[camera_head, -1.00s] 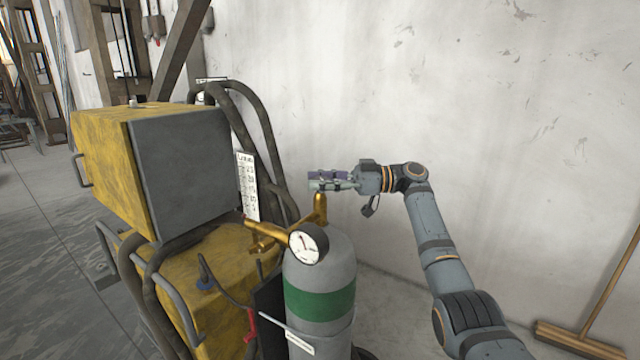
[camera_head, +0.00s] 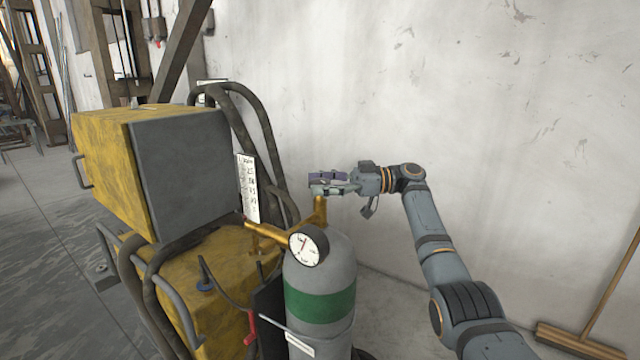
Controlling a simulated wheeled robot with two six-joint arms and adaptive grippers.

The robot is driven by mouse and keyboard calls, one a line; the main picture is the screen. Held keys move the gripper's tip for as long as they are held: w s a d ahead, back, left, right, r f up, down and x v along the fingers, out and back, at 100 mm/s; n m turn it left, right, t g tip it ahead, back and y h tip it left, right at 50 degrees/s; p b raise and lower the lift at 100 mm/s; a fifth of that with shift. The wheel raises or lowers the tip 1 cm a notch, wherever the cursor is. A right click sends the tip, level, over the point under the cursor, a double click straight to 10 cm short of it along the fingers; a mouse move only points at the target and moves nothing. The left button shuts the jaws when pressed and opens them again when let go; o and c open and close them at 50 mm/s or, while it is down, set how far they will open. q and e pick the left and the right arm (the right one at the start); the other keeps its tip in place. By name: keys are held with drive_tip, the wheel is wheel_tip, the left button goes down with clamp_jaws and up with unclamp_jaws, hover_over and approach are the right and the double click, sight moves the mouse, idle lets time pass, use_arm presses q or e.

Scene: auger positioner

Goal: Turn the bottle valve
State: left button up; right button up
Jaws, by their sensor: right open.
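A grey gas bottle (camera_head: 340,270) with a green band stands upright at the lower middle of the head view. Its brass valve (camera_head: 320,210) rises from the top, and a round white gauge (camera_head: 308,246) faces me in front of it. My right gripper (camera_head: 314,184) comes in from the right and is open at the top of the brass valve stem. Its fingers point left and hide the upper end of the stem; I cannot tell whether they touch it. My left gripper is not in view.
A yellow and grey machine (camera_head: 185,165) stands close left of the bottle, with dark hoses (camera_head: 262,120) behind it. A pale wall (camera_head: 450,80) closes the back. A broom (camera_head: 575,340) leans at the lower right.

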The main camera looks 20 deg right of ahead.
drive_tip(key=v, duration=1.2)
